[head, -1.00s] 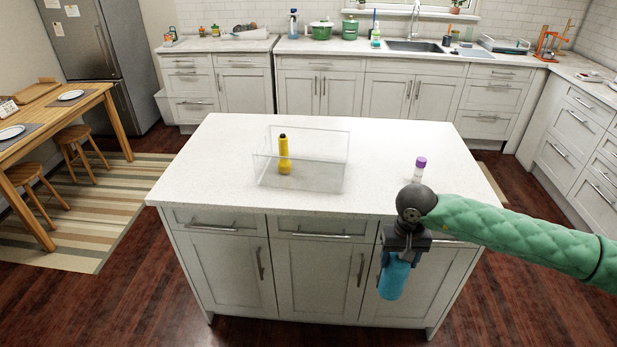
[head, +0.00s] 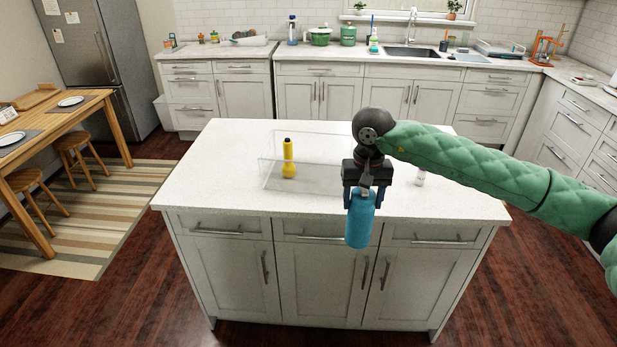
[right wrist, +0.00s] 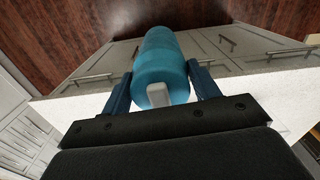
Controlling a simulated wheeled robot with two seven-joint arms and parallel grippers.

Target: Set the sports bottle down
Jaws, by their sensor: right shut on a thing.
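The blue sports bottle (head: 360,222) hangs upright from my right gripper (head: 367,196), in front of the island's near edge in the head view. The gripper is shut on the bottle near its top. In the right wrist view the bottle (right wrist: 162,62) sits between both fingers (right wrist: 165,90), with its light grey cap part toward the camera. The bottle's lower end overlaps the cabinet fronts in the head view, and nothing is seen under it there. My left gripper is not in view.
A clear open bin (head: 262,174) on the white island top (head: 210,180) holds a yellow flashlight (head: 288,160). The island top's left part is clear.

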